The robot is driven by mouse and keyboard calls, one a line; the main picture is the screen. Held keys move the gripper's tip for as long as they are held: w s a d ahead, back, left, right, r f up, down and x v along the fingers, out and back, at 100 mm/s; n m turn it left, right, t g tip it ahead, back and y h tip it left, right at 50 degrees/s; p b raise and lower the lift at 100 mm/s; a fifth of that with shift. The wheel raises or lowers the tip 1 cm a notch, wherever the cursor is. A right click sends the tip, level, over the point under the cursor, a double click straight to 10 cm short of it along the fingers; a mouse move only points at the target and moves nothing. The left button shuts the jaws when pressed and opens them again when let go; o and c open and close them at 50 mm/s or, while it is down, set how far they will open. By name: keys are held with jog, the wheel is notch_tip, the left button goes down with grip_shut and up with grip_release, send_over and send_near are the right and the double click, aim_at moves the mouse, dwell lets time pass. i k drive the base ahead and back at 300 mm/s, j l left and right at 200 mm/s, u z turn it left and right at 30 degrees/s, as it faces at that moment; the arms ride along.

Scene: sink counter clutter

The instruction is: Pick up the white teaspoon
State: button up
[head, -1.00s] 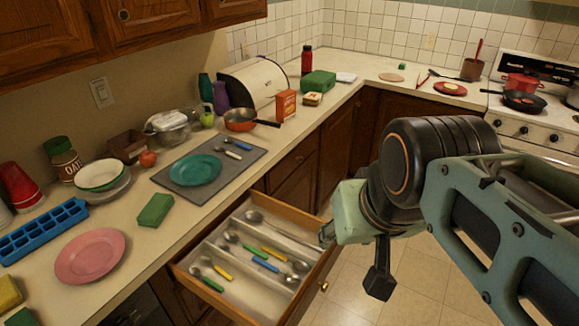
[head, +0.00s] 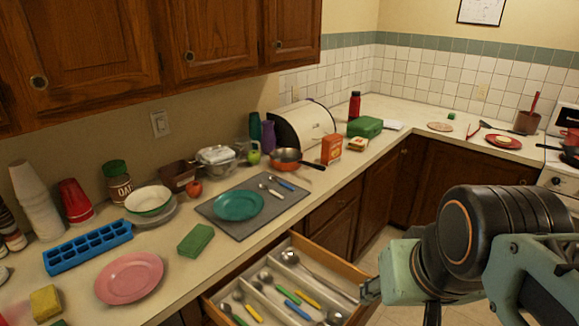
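A light, whitish-handled spoon (head: 270,190) lies on the grey mat (head: 228,229) beside a blue-handled utensil (head: 281,182); it looks like the white teaspoon, but it is small in view. The open drawer (head: 362,276) holds several spoons, with green, yellow and blue handles, and a large metal spoon (head: 290,257). I cannot make out a white handle there. My gripper (head: 374,290) is at the lower right, by the drawer's right side and apart from the mat.
A teal plate (head: 238,206) lies on the mat. A green sponge (head: 195,241), pink plate (head: 129,277) and blue ice tray (head: 88,247) are to the left. An orange pan (head: 285,158) and red box (head: 331,148) stand behind. Upper cabinets (head: 220,38) hang above the counter.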

aim_at(263, 186)
jog(key=u, duration=0.5)
jog(key=i+l+u, duration=0.15)
jog(key=u, duration=0.35)
jog(key=l+u, duration=0.3)
jog(key=u, duration=0.15)
jog(key=i+l+u, duration=0.1)
jog(key=l+u, duration=0.15)
jog(key=l, duration=0.15)
jog(key=l+u, duration=0.2)
jog(key=l, duration=0.2)
jog(key=l+u, duration=0.2)
jog(key=l, duration=0.55)
